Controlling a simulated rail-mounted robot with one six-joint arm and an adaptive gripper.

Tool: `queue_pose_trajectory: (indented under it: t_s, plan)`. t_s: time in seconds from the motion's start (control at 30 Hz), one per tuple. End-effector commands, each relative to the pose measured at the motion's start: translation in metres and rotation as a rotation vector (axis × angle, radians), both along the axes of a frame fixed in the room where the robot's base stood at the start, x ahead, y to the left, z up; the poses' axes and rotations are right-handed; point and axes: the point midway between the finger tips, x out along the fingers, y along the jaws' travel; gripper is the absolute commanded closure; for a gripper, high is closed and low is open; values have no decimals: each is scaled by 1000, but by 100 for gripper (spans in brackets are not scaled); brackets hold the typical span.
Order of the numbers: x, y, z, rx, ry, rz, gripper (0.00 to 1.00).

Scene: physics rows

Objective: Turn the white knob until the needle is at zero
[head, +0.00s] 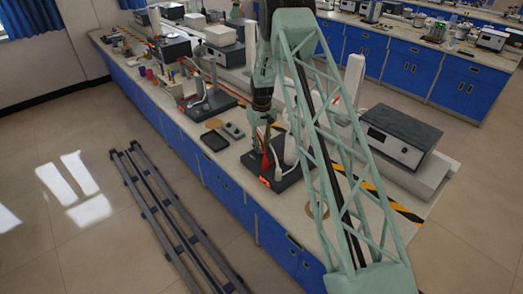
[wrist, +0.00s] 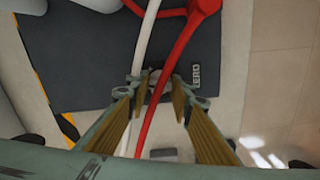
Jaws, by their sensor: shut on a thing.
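My gripper (wrist: 156,92) is closed in on a small pale knob (wrist: 154,80) between its fingertips, seen from above in the wrist view; the fingers hide most of the knob. A dark base plate (wrist: 85,62) lies beneath, with a label reading ZERO (wrist: 195,76) just right of the right fingertip. A long red part (wrist: 180,48) runs from a red hub at the top down between the fingers; I cannot tell whether it is the needle. In the head view the dark base (head: 289,180) stands on the bench below my gripper (head: 264,140). The needle's reading cannot be made out.
A white tube (wrist: 148,30) passes close by the left finger. In the head view, a grey-black instrument box (head: 398,135) stands right of the base, and a black tray (head: 214,140) lies to the left. Yellow-black tape (head: 400,210) marks the bench near its right end.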

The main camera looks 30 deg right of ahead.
Motion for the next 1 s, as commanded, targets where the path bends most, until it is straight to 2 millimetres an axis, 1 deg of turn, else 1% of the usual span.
queue_pose_trajectory:
  t_s: [0.03, 0.3, 0.5, 0.7, 1.0]
  plan:
    - [0, 0, -3, 0, 0, -30, 90]
    - [0, 0, -2, 0, -1, -207, 90]
    - [0, 0, -1, 0, 0, -299, 90]
    - [0, 0, -1, 0, 0, -345, 90]
    - [0, 0, 0, 0, 0, -352, 90]
